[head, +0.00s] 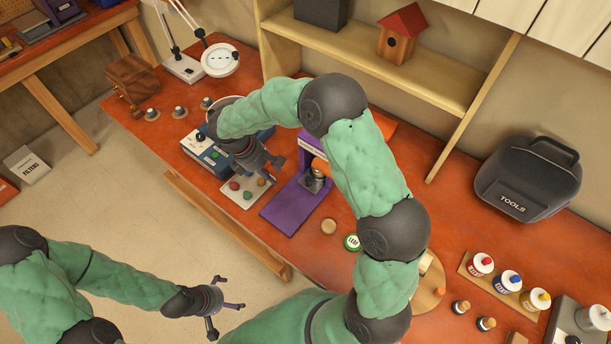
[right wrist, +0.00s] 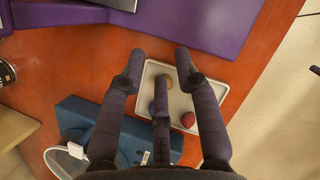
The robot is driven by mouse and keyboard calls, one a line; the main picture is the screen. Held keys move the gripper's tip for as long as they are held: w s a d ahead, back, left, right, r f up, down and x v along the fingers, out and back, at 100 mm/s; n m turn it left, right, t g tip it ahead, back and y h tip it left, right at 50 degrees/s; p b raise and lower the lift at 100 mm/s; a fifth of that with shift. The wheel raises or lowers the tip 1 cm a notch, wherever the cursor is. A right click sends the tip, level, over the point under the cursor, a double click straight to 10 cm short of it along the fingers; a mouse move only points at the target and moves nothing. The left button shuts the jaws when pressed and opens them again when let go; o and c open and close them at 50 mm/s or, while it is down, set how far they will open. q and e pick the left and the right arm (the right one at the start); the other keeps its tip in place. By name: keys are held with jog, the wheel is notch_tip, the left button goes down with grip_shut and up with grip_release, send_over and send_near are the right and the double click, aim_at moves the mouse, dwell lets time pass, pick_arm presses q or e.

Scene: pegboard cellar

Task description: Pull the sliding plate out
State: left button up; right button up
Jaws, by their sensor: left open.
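A purple stand (head: 296,192) with a flat purple base is on the orange-red bench; the purple part also shows in the right wrist view (right wrist: 205,25). A pale tray (head: 228,200) with small coloured balls lies to its left, beside a blue box (head: 200,152). I cannot tell for sure which part is the sliding plate. My right gripper (head: 272,164) hangs over the bench between box and stand. In the right wrist view its fingers (right wrist: 160,62) are spread and empty, above the tray (right wrist: 207,88). My left gripper (head: 226,306) is open and empty over the floor.
My right arm covers the middle of the bench. A tool case (head: 528,178) and several bottles (head: 508,282) are on the right. A shelf (head: 390,75) is behind.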

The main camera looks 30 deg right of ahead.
send_over(307, 179)
jog(key=w+a, duration=0.1)
jog(key=a, duration=0.2)
jog(key=shift+d+b+x, duration=0.15)
jog(key=shift+b+x, duration=0.05)
jog(key=shift+x, duration=1.2)
jog(key=shift+d+b+x, duration=0.15)
jog(key=shift+x, duration=1.25)
jog(key=shift+r, duration=0.15)
grip_shut()
